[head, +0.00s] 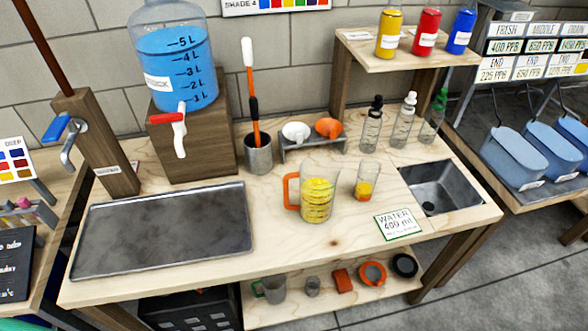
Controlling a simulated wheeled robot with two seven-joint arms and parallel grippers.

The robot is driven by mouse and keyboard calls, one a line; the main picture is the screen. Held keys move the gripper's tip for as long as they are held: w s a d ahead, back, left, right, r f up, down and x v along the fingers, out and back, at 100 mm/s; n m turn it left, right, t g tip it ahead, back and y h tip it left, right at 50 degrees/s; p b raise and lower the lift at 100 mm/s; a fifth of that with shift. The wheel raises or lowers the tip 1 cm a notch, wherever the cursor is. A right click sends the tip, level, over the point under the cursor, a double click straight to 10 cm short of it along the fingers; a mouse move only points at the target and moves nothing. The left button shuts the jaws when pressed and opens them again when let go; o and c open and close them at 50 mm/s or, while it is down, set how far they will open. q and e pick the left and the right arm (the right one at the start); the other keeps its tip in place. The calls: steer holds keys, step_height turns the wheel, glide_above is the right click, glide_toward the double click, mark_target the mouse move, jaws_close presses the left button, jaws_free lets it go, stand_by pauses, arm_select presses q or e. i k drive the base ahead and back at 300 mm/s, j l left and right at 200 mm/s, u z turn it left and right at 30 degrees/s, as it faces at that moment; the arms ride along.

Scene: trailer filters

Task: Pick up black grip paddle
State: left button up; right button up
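A long paddle with a black grip (254,107), an orange shaft and a white upper end stands nearly upright, leaning slightly, in a grey metal cup (258,154) on the wooden workbench. Its lower end is hidden inside the cup. Neither of my grippers shows in the head view.
A water dispenser (177,60) stands left of the cup, and a small rack (312,145) with white and orange scoops stands right. A jug of yellow liquid (318,198) and a small glass (367,182) stand in front. A metal tray (165,230) lies front left.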

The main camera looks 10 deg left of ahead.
mark_target(252, 101)
steer(key=i+l+u, duration=0.2)
steer(key=l, duration=0.3)
steer(key=l+u, duration=0.15)
steer(key=l, duration=0.35)
steer(key=l+u, duration=0.2)
steer(key=l, duration=0.35)
steer(key=i, duration=0.05)
